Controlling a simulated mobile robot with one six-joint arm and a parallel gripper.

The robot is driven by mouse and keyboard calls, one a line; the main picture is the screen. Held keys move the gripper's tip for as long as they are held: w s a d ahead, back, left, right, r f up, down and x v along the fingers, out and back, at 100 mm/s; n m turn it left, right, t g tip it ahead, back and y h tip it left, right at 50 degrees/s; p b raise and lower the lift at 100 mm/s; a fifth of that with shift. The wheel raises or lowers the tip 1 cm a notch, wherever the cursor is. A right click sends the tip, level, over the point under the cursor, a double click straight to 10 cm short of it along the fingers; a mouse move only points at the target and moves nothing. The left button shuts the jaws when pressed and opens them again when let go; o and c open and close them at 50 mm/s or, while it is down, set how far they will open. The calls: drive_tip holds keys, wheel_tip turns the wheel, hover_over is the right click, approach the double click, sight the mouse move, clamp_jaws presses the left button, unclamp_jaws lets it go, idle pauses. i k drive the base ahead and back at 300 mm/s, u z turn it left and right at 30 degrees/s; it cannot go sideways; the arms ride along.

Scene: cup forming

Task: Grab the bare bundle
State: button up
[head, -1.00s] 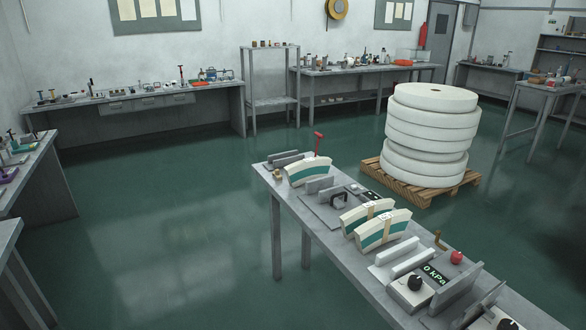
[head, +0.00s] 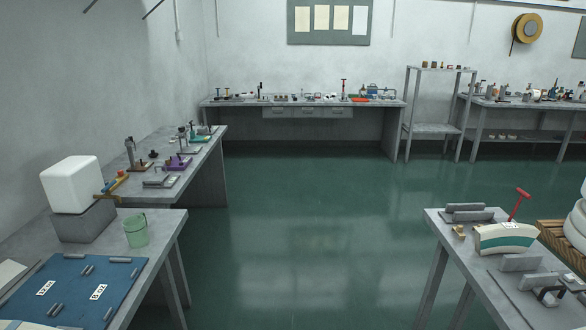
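A curved white bundle with a green stripe (head: 506,239) stands on the grey table at the right. It shows no tan band around its middle, so it looks like the bare bundle. It sits between low grey blocks (head: 468,212) behind it and a grey plate (head: 521,262) in front. My gripper is not in view.
A red-handled tool (head: 519,204) stands behind the bundle. The left table holds a white block (head: 72,184), a green cup (head: 136,231) and a blue mat (head: 75,284). Benches line the back wall. Green floor (head: 310,230) between the tables is clear.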

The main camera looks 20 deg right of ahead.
sight(508, 237)
drive_tip(key=z, duration=0.1)
drive_tip(key=i, duration=0.9)
drive_tip(key=z, duration=0.1)
